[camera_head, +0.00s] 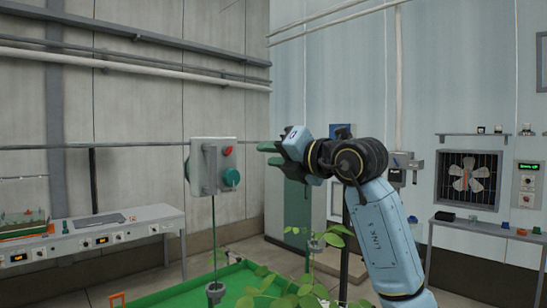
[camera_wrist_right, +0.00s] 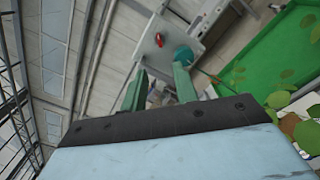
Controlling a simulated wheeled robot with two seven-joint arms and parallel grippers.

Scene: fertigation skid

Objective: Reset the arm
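My right arm rises from the lower right in the head view, and its gripper (camera_head: 268,153) points left toward a grey control box (camera_head: 204,168). The box carries a red switch (camera_head: 228,151) and a round teal knob (camera_head: 231,177), and stands on a thin green post. In the right wrist view the two green fingers of the right gripper (camera_wrist_right: 157,78) are spread apart with nothing between them. The box (camera_wrist_right: 150,50), its red switch (camera_wrist_right: 159,40) and its teal knob (camera_wrist_right: 183,53) lie beyond the fingertips; the gripper looks apart from the box. My left gripper is in neither view.
A green tray (camera_head: 240,280) with leafy plants (camera_head: 285,285) lies below the arm. A bench with controls (camera_head: 100,238) is at left. A wall fan (camera_head: 468,180) and a shelf (camera_head: 490,229) are at right. The air around the gripper is mostly clear.

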